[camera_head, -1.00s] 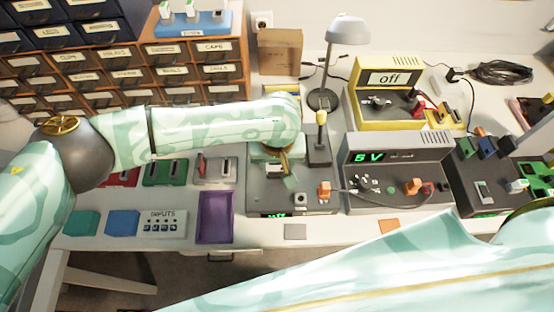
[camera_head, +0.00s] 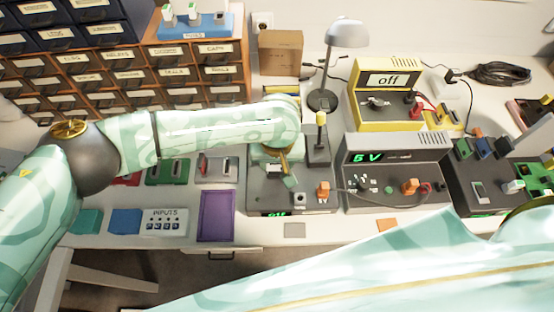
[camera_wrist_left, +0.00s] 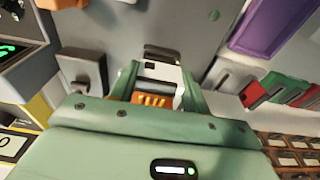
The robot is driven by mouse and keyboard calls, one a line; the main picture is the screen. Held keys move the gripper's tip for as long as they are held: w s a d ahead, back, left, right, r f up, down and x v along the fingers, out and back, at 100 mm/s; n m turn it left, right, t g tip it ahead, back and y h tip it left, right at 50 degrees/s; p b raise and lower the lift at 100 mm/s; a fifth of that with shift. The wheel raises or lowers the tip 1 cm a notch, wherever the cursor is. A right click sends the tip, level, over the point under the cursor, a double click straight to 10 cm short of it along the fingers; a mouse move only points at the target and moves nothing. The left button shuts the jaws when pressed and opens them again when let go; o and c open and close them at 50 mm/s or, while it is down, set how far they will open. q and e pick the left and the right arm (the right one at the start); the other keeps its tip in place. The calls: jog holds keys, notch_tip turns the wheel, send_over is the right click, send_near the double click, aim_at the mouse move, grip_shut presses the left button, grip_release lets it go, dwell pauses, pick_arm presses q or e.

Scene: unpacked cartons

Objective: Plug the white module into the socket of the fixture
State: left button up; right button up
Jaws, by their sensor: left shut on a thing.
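My left gripper (camera_head: 286,178) is over the grey fixture (camera_head: 262,202) in the head view, with its arm reaching in from the left. In the left wrist view its two green fingers (camera_wrist_left: 157,88) are shut on the white module (camera_wrist_left: 160,73), which has a dark band. Just beyond the module is a dark slotted part (camera_wrist_left: 162,53) on the grey fixture top (camera_wrist_left: 150,20), apparently the socket. I cannot tell whether the module touches it or is in it.
A purple tray (camera_head: 216,215) and red and green modules lie left of the fixture. A grey 5 V unit (camera_head: 395,190) with cables stands to its right. A post with a yellow top (camera_head: 320,118) and a lamp (camera_head: 345,35) rise behind. The table's front strip is mostly clear.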

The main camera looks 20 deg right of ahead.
pick_arm(q)
jog(key=shift+f+p, duration=0.3)
jog(key=shift+f, duration=0.1)
dwell(0.4)
dwell(0.4)
jog(key=shift+p, duration=0.55)
jog(key=shift+f, duration=0.25)
dwell(0.3)
jog(key=o, duration=1.3)
